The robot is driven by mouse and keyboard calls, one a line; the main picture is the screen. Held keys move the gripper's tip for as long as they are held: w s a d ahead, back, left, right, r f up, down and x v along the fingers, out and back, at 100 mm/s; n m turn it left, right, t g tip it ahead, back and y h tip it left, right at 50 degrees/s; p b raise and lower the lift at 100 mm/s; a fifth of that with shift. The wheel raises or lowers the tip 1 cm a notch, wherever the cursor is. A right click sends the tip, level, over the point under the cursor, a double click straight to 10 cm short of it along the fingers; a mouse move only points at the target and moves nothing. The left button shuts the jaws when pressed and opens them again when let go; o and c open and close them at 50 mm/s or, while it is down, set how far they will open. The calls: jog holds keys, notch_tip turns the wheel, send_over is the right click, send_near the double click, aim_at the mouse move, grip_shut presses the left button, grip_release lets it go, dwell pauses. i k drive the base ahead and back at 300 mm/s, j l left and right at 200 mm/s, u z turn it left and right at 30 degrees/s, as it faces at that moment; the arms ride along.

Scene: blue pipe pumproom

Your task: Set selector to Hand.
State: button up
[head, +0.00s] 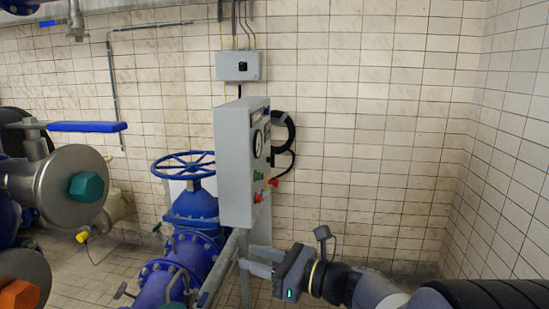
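A grey control panel (235,165) stands on a post in the middle of the head view. A small grey wall box (227,67) above carries a black knob (242,65), whose setting is too small to read. My gripper (245,257) is below and right of the panel, fingers pointing left, apart and empty. It appears clear of the controls.
A blue valve with a handwheel (183,165) stands left of the panel. Steel pipe ends (62,185) fill the left side. A red and yellow control (273,182) and a black coiled hose (283,132) are at the panel's right. Open space lies before the right wall.

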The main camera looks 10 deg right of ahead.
aim_at(271, 159)
jog(key=i+l+u, duration=0.1)
jog(key=i+l, duration=0.55)
jog(key=i+l+u, duration=0.15)
jog(key=i+l, duration=0.15)
jog(key=l, duration=0.15)
jog(key=i+l+u, duration=0.1)
jog(key=i+l, duration=0.2)
jog(key=i+l+u, duration=0.1)
jog(key=i+l, duration=0.15)
jog(key=l, duration=0.3)
jog(key=i+l, duration=0.25)
jog(key=l, duration=0.2)
jog(key=i+u, duration=0.05)
